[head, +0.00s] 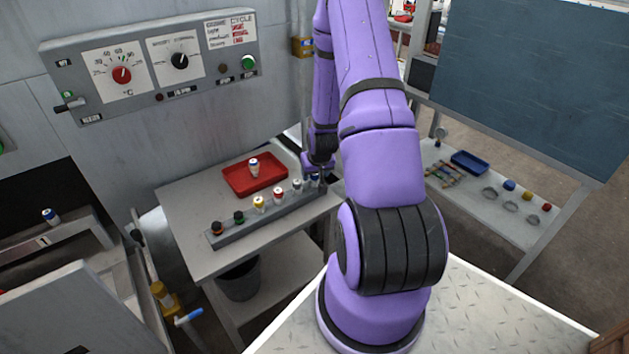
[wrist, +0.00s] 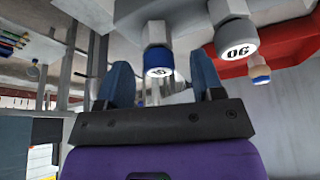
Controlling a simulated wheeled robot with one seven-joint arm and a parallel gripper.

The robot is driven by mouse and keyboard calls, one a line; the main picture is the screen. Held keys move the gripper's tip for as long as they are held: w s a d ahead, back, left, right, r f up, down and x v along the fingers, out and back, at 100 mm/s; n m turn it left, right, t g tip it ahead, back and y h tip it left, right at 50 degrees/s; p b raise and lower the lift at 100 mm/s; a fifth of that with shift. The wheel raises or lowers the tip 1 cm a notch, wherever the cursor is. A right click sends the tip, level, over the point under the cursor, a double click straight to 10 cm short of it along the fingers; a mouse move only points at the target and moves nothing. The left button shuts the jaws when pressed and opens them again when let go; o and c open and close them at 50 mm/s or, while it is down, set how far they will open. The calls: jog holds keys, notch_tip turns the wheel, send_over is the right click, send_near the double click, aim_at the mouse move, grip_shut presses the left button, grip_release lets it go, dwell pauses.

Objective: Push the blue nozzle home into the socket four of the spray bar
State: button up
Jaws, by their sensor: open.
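The grey spray bar (head: 268,220) lies on the table with several coloured nozzles along it. The blue nozzle (head: 315,181) is at its far right end, partly hidden by my gripper (head: 318,172). In the wrist view the blue nozzle (wrist: 157,62) has a blue ring, a round label on its end and a grey body. My open gripper (wrist: 162,66) has one finger on either side of it, with visible gaps. How deep the nozzle sits, and its socket number, I cannot tell.
Another blue-ringed nozzle (head: 49,215) is at far left. A control panel (head: 150,65) is on the wall behind.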

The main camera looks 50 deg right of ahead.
jog(key=shift+x, duration=0.85)
jog(key=shift+s, duration=0.1)
jog(key=c, duration=1)
jog(key=shift+r, duration=0.15)
